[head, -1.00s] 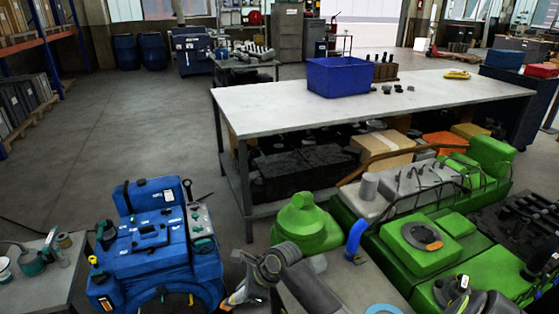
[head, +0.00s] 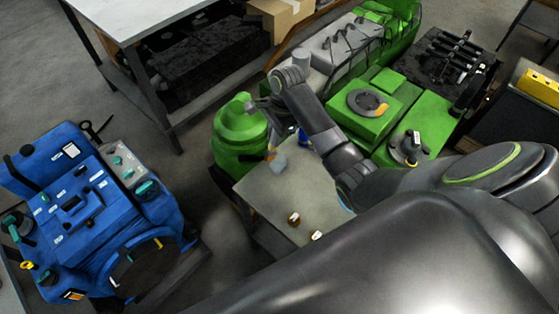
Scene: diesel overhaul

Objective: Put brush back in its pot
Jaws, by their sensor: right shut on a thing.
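My right gripper (head: 268,128) hangs over the left edge of a small grey table, in front of a green rounded housing. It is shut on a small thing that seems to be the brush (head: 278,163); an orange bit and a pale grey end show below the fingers. Its outline is too small to make out fully. A blue upright thing (head: 303,138) stands partly hidden behind my arm; I cannot tell if it is the pot. My left gripper is out of view.
The small grey table (head: 262,190) has bare room in its middle. The green housing (head: 240,135) and green engine (head: 372,110) stand behind it. A blue machine (head: 75,200) stands at the left. A long workbench (head: 125,15) is at the top left.

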